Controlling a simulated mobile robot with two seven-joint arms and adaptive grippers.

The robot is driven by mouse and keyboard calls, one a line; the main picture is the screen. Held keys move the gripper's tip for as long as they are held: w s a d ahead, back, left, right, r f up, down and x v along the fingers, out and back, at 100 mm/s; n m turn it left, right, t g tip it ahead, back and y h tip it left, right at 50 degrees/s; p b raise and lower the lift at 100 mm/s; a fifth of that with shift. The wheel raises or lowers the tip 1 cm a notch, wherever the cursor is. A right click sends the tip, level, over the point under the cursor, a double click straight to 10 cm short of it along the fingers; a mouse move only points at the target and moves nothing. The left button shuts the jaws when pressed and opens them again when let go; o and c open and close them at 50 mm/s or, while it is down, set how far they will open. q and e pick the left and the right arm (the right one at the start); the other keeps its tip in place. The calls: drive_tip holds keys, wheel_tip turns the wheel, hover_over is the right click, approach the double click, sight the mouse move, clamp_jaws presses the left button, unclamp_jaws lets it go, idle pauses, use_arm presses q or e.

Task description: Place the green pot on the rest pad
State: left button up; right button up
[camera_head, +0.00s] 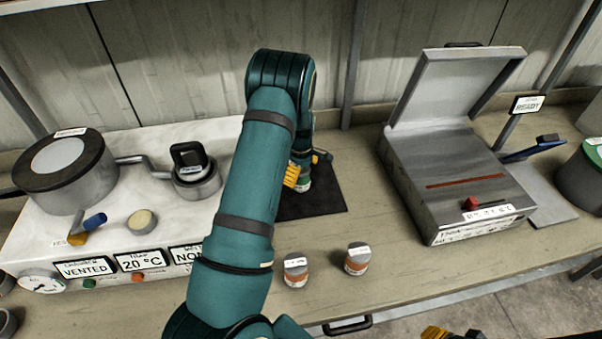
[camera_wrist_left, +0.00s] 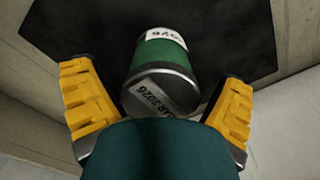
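The green pot (camera_wrist_left: 160,72) has a green band, a grey metal end and white labels. It appears to stand on the black rest pad (camera_wrist_left: 90,25). In the head view the pot (camera_head: 305,184) is mostly hidden by my left arm, over the pad (camera_head: 325,203). My left gripper (camera_wrist_left: 158,85) has its yellow fingers spread, one on each side of the pot, with gaps showing. It also shows in part in the head view (camera_head: 302,172). Of my right gripper (camera_head: 450,334), only a yellow finger piece shows at the bottom edge; its opening cannot be judged.
A white apparatus (camera_head: 115,228) with a round vessel is on the left. An open grey box (camera_head: 455,185) stands right of the pad. A larger green-topped container (camera_head: 583,180) is at far right.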

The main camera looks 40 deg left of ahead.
use_arm(q)
wheel_tip(320, 180, up, 12)
drive_tip(key=shift+r+p, duration=0.2)
drive_tip(key=shift+p, duration=0.25)
idle(0.4)
idle(0.5)
